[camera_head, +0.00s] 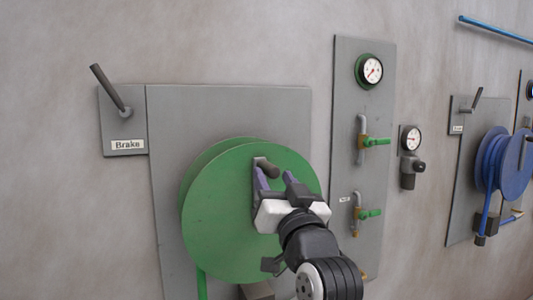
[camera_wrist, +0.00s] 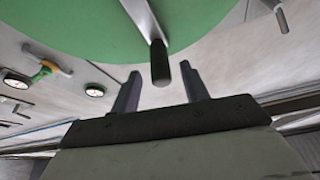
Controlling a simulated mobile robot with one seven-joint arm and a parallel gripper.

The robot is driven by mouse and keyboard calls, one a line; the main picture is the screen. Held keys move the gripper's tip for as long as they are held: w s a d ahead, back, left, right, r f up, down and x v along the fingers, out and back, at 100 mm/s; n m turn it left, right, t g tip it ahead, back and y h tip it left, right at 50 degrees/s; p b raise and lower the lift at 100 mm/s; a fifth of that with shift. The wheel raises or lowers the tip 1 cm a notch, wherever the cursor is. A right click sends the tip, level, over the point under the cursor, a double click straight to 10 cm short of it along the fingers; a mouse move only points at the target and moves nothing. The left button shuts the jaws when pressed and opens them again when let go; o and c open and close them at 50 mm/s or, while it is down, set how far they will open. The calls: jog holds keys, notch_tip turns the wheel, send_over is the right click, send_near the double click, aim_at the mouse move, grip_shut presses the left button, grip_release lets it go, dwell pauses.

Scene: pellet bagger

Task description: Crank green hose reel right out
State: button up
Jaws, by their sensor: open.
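The green hose reel (camera_head: 225,220) is a large disc on a grey wall panel. Its crank has a grey arm (camera_wrist: 142,18) and a dark cylindrical handle (camera_head: 267,167) that points out from the disc, high and right of the disc's middle. My gripper (camera_head: 277,178) is open in front of the reel, with its fingertips by the handle. In the wrist view the handle (camera_wrist: 160,66) lies in the gap between my two fingertips (camera_wrist: 160,76), with space on both sides. No contact shows. Part of the crank and the reel's lower right are hidden behind my gripper and arm.
A brake lever (camera_head: 106,88) tilts up left above a "Brake" label (camera_head: 127,145) beside the reel panel. To the right, a grey panel carries a gauge (camera_head: 369,71) and green valve handles (camera_head: 375,141). A blue reel (camera_head: 507,164) is farther right.

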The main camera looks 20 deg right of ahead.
aim_at(265, 160)
jog(key=p+x, duration=0.1)
jog(key=x, duration=0.4)
jog(key=shift+w+r+p, duration=0.1)
jog(key=shift+w+p, duration=0.3)
grip_shut()
